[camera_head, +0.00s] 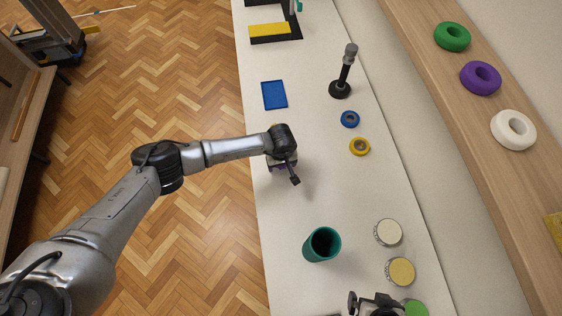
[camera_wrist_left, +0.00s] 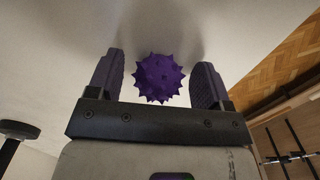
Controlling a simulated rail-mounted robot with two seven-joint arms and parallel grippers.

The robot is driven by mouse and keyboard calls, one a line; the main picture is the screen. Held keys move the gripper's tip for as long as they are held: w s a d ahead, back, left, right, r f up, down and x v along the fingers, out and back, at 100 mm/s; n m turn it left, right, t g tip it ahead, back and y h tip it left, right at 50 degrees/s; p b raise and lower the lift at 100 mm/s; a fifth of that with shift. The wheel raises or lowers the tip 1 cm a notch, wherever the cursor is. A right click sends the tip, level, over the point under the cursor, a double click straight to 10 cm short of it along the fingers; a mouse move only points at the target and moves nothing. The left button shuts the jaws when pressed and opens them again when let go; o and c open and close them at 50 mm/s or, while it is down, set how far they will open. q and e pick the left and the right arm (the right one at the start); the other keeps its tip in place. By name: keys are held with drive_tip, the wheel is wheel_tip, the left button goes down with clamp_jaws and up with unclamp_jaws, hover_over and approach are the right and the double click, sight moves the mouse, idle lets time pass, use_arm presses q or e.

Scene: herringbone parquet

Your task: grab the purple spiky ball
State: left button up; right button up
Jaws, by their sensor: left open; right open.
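The purple spiky ball (camera_wrist_left: 160,78) shows in the left wrist view, on the white table top between the two finger pads of my left gripper (camera_wrist_left: 154,82). The gripper is open, with a gap visible on each side of the ball. In the head view my left gripper (camera_head: 281,163) is low over the table's left half, and it hides most or all of the ball. My right gripper (camera_head: 376,304) is at the bottom edge of the head view, partly cut off, away from the ball.
A blue tray (camera_head: 274,95), a blue ring (camera_head: 349,119) and a yellow ring (camera_head: 359,147) lie near my left gripper. A green cup (camera_head: 322,244) and round lids (camera_head: 388,232) stand nearer. A black stand (camera_head: 341,88) is behind. A shelf (camera_head: 510,175) with rings runs along the right.

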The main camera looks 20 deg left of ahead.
use_arm(q)
drive_tip(key=c, duration=1)
